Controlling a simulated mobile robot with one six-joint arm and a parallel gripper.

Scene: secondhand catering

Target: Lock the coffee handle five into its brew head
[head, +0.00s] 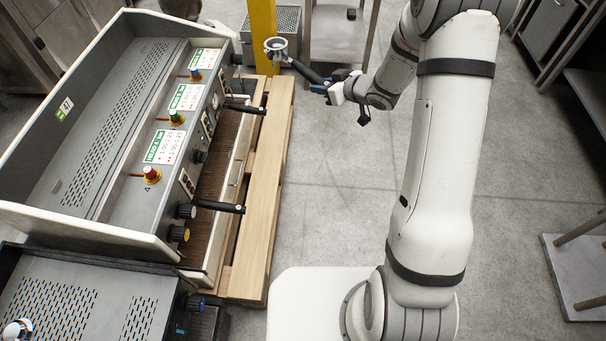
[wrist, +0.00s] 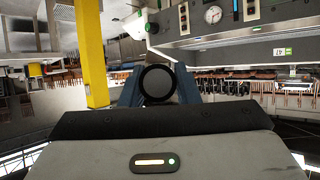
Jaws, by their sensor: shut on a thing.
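My gripper (head: 325,88) is shut on the black grip of a coffee handle (head: 304,70). The handle's round metal basket (head: 276,46) points left, near the far right corner of the coffee machine (head: 95,110), and looks apart from it. In the wrist view, the handle's round dark end (wrist: 157,84) sits between my blue-grey fingers. Two other black handles stick out from the machine's front, one farther back (head: 246,107) and one nearer (head: 219,206). The brew heads are hidden under the machine's front panel. I cannot read a number five on any part.
The machine stands on a wooden pallet (head: 262,190). A yellow post (head: 263,33) rises just behind the held handle, with a grey perforated box (head: 287,22) beside it. A second machine (head: 70,305) stands at the near left. Concrete floor right of the pallet is clear.

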